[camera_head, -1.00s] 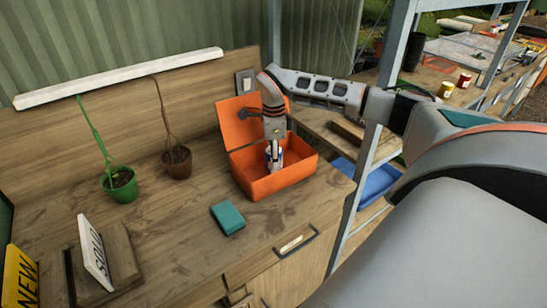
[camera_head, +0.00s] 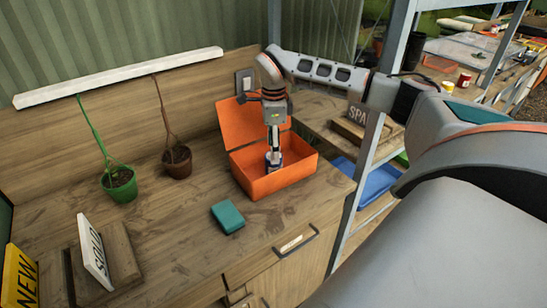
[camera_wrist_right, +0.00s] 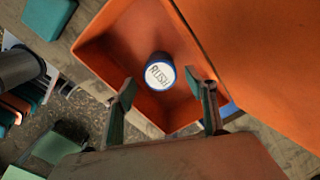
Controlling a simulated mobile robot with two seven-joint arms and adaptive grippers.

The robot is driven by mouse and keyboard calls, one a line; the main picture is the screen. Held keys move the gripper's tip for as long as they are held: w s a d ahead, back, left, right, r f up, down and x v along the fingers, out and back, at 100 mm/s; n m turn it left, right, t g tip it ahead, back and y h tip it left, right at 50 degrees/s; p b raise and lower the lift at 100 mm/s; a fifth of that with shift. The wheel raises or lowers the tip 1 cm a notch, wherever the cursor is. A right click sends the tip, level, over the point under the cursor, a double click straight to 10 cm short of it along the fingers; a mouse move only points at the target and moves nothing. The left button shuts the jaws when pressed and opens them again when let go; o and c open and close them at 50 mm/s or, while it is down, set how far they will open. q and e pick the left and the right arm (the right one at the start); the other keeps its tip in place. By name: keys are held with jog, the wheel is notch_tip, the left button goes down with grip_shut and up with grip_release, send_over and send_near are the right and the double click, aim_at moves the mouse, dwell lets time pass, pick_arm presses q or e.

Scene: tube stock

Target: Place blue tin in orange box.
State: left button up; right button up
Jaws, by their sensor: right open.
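The blue tin (camera_wrist_right: 160,72) stands inside the open orange box (camera_wrist_right: 122,40) in the right wrist view, its white lid reading "RUSH" inside a blue rim. In the head view the tin (camera_head: 279,160) is partly hidden by my right gripper (camera_head: 273,149), which points down into the orange box (camera_head: 275,185). In the wrist view the fingers of my right gripper (camera_wrist_right: 163,88) are spread apart, with the tin visible beyond the gap between them. My left gripper is not in view.
The box's raised lid (camera_head: 240,122) stands behind the gripper. A teal block (camera_head: 228,217) lies in front of the box on the wooden bench (camera_head: 170,240). Potted plants (camera_head: 119,184) and signs (camera_head: 95,250) are to the left. A metal shelf post (camera_head: 362,165) rises at the right.

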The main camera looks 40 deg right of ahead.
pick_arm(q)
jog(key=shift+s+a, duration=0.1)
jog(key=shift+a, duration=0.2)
pick_arm(e)
notch_tip(320, 180, up, 8)
jog(key=shift+r, duration=0.2)
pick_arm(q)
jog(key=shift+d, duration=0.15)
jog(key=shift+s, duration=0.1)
pick_arm(e)
jog(key=shift+s, duration=0.1)
